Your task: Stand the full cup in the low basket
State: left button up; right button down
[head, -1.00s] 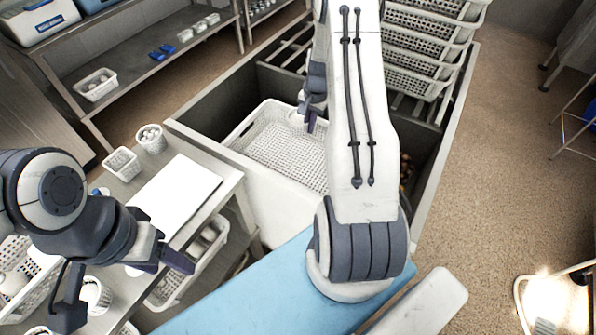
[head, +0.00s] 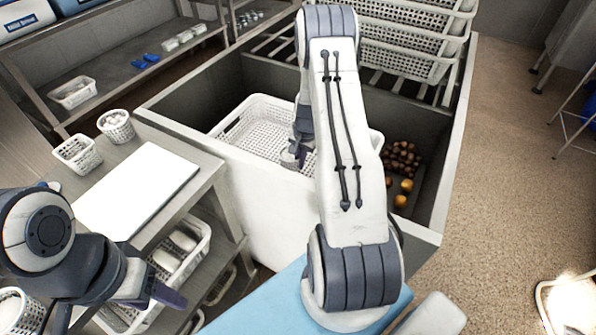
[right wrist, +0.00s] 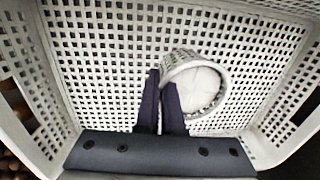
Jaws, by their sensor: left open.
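The low basket (head: 232,118) is a wide white perforated tray inside the grey bin, left of my right arm. The full cup (right wrist: 197,90) is a small white perforated cup with white contents, inside the basket in the right wrist view. My right gripper (right wrist: 162,78) has its two fingers close together at the cup's rim, apparently pinching its wall. Whether the cup's base touches the basket floor is unclear. In the head view my right gripper (head: 298,152) is over the basket and the cup is barely visible. My left gripper (head: 115,305) is open and empty at the lower left.
Two small perforated cups (head: 78,155) (head: 116,126) and a white board (head: 135,190) are on the side table. A basket of white items (head: 180,250) is below. Brown balls and oranges (head: 402,165) lie right of my arm. Stacked baskets (head: 410,45) stand behind.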

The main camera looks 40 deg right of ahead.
jog(key=shift+f, duration=2.6)
jog(key=shift+f, duration=0.1)
jog(key=c, duration=1.1)
grip_release()
jog(key=shift+o, duration=0.2)
notch_tip(320, 180, up, 12)
jog(key=s, duration=0.1)
jog(key=shift+d, duration=0.25)
jog(key=shift+s, duration=0.1)
